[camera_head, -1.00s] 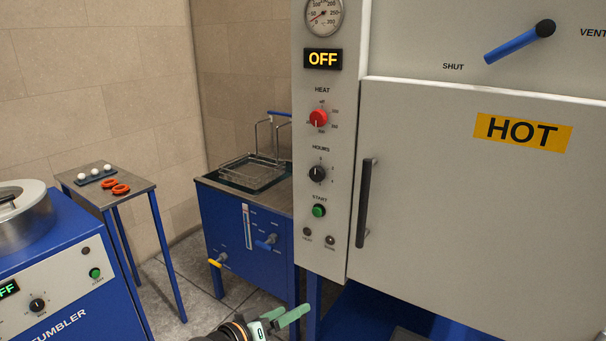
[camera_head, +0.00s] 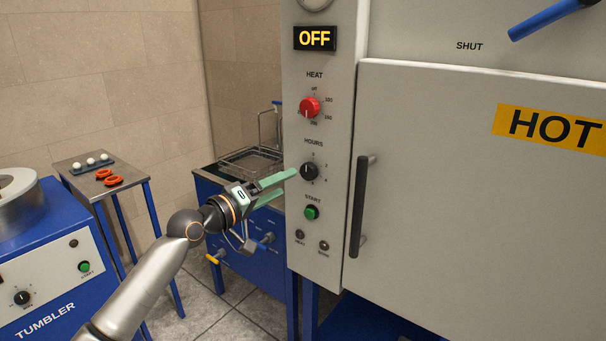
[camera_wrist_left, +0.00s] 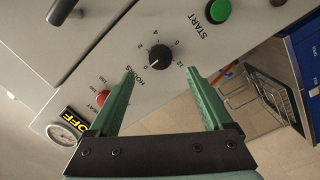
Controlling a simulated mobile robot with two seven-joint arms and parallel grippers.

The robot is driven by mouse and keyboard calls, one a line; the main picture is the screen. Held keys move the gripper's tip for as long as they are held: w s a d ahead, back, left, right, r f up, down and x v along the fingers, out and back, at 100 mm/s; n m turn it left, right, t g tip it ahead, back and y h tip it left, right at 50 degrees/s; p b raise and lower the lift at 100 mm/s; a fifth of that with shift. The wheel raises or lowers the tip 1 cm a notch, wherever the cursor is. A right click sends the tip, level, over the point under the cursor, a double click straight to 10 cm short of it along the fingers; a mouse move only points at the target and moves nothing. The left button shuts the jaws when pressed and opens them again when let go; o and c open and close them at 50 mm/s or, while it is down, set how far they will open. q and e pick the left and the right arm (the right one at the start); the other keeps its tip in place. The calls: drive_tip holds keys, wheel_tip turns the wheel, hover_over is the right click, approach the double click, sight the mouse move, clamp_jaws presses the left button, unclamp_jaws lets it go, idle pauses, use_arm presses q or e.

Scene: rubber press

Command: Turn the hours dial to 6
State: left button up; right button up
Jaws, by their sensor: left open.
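The black hours dial (camera_head: 309,171) sits on the grey control panel of the oven, below the HOURS label. In the left wrist view the dial (camera_wrist_left: 160,57) lies ahead of the fingertips, and its pale pointer mark appears to face the 0. The 6 is on another side of its scale. My left gripper (camera_head: 288,182) is open, with its green fingers reaching toward the dial from the left. The fingers (camera_wrist_left: 160,71) stand on either side of the dial's line in the wrist view, with nothing between them; contact is not visible. My right gripper is not in view.
The red heat dial (camera_head: 309,107) is above the hours dial and the green start button (camera_head: 311,212) below. The black door handle (camera_head: 359,205) stands out to the right. A blue tank (camera_head: 240,205) with a wire basket is behind my left gripper.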

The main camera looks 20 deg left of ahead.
sight(306, 173)
use_arm(q)
drive_tip(key=x, duration=0.7)
drive_tip(key=shift+w+d, duration=0.25)
drive_tip(key=shift+w, duration=0.1)
clamp_jaws()
idle(0.4)
